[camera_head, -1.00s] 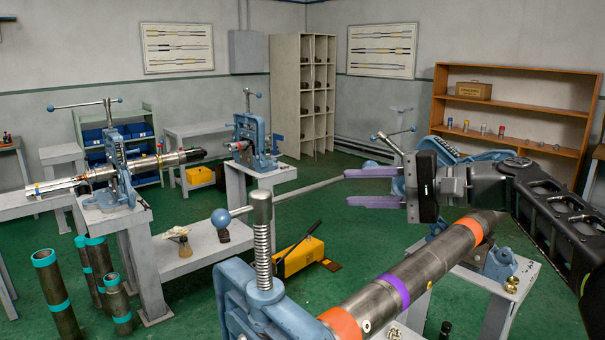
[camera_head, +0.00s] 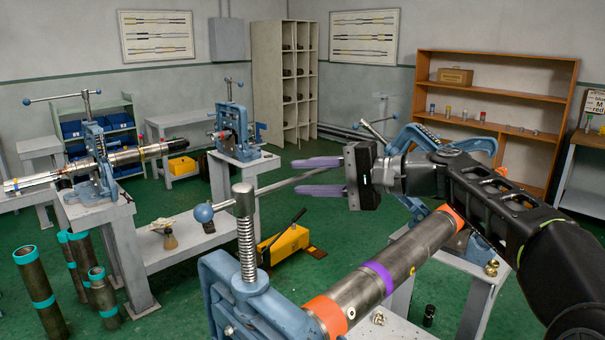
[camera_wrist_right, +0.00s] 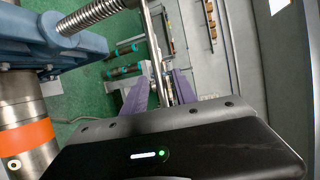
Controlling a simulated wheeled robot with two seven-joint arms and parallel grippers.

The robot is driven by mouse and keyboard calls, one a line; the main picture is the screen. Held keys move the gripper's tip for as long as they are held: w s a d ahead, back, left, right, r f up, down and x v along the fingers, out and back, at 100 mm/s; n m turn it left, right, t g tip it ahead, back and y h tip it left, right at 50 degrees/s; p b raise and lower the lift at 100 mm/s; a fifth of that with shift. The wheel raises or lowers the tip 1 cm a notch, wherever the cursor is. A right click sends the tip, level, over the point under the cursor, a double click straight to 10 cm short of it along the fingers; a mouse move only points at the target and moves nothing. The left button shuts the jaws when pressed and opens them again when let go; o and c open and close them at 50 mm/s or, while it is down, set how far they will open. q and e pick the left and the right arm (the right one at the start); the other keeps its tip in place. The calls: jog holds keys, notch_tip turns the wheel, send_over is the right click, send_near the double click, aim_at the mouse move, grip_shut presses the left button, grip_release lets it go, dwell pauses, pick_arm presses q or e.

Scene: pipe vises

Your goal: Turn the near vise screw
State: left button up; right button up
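The near vise (camera_head: 250,305) is blue and stands at the bottom centre of the head view. Its upright threaded screw (camera_head: 247,245) carries a grey cross bar (camera_head: 275,186) with a blue ball (camera_head: 203,213) on its left end. My right gripper (camera_head: 295,176) is open, its two purple fingers above and below the bar's right part. In the right wrist view the bar (camera_wrist_right: 152,40) runs down between the spread fingers (camera_wrist_right: 158,88), with gaps at its sides. The threaded screw (camera_wrist_right: 92,14) shows at top left there. My left gripper is not in view.
A steel pipe (camera_head: 415,255) with orange and purple bands runs from the near vise towards a blue stand at the right, below my right arm. A yellow tool (camera_head: 285,243) lies on the green floor behind. Other vises stand on benches at the left.

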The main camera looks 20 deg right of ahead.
jog(key=shift+w+a+f, duration=0.1)
jog(key=shift+w+a, duration=0.3)
jog(key=shift+a, duration=0.05)
grip_shut()
dwell(1.2)
